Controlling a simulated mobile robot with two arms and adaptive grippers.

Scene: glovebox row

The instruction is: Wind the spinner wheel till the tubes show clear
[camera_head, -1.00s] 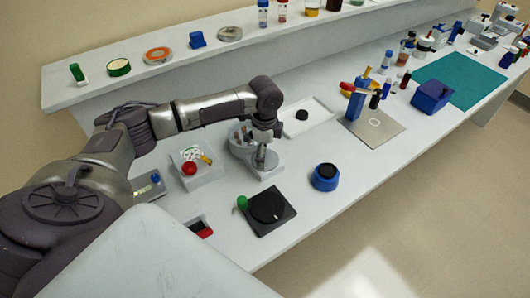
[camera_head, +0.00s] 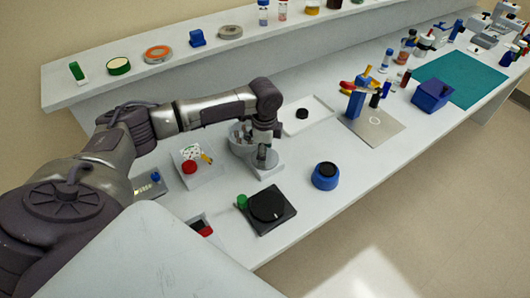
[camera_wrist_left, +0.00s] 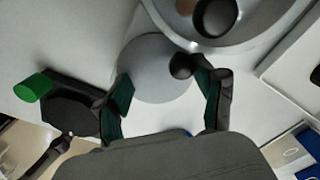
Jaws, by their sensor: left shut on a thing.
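The spinner is a grey bowl (camera_head: 238,142) with several tubes (camera_head: 243,131) in it, left of the middle of the bench in the head view. Its rim also shows at the top of the left wrist view (camera_wrist_left: 255,38). The round grey wheel (camera_wrist_left: 152,72) lies beside the bowl, with a small black knob (camera_wrist_left: 181,66) at its edge. My right gripper is not in view.
A black turntable (camera_head: 268,207) with a green knob (camera_head: 242,201) lies in front of the spinner. A blue round pot (camera_head: 325,177) stands right of it. A white box (camera_head: 203,171) with a red ball is left, and a white tray (camera_head: 318,113) is behind.

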